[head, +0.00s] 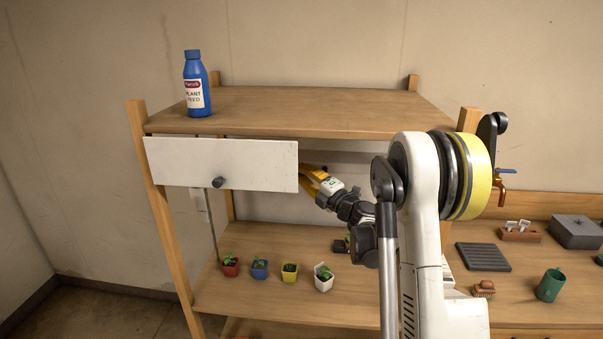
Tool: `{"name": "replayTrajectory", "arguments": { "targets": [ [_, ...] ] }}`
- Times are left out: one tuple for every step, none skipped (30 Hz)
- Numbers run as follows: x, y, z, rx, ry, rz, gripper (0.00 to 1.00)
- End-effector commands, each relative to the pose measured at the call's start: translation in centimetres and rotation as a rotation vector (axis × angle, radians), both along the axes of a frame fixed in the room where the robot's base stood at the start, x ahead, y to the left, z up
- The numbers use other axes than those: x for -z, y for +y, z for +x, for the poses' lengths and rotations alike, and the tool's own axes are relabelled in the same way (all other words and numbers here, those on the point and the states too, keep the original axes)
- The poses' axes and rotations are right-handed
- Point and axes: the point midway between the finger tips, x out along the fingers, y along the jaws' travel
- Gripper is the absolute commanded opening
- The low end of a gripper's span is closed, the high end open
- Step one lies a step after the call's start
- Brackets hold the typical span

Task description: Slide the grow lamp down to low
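A white flat panel (222,163), which looks like the grow lamp's front, hangs just under the top shelf board. A dark knob (218,182) sticks out near its lower edge. A thin dark rod (212,228) runs down below the knob toward the plant shelf. My gripper (308,178), with yellow fingers, is at the panel's right end. Its fingertips go behind the panel's edge, so I cannot tell whether they are open or shut or touch anything.
Small potted seedlings in red (231,266), blue (260,269), yellow (290,272) and white (323,278) pots stand on the shelf below. A blue plant feed bottle (196,85) stands on the top board (300,108). A green cup (550,285) is at the right.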

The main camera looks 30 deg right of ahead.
Motion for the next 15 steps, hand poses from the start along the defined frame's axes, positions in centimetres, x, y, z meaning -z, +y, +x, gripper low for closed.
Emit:
{"name": "replayTrajectory", "arguments": {
  "targets": [
    [1.6, 0.0, 0.0, 0.0, 0.001, -0.001, 0.0],
    [2.3, 0.0, 0.0, 0.0, 0.001, -0.001, 0.0],
    [3.3, 0.0, 0.1, 0.0, 0.001, -0.001, 0.0],
    [4.1, 0.0, 0.1, 0.0, 0.001, -0.001, 0.0],
    [5.0, 0.0, 0.0, 0.0, 0.001, -0.001, 0.0],
    [6.1, 0.0, 0.0, 0.0, 0.001, -0.001, 0.0],
    [7.0, 0.0, 0.0, 0.0, 0.001, -0.001, 0.0],
    [7.9, 0.0, 0.0, 0.0, 0.001, -0.001, 0.0],
    [9.1, 0.0, 0.1, -0.001, 0.001, -0.002, 0.0],
    [9.9, 0.0, 0.1, -0.001, 0.001, -0.002, 0.0],
    [10.8, 0.0, 0.1, -0.001, 0.001, -0.002, 0.0],
    [11.8, 0.0, 0.1, -0.001, 0.001, -0.002, 0.0],
    [12.6, 0.0, 0.0, -0.001, 0.001, -0.002, 0.0],
    [13.3, 0.0, 0.0, -0.001, 0.001, -0.002, 0.0],
    [14.2, 0.0, 0.1, -0.001, 0.001, -0.002, 0.0]
  ]
}}
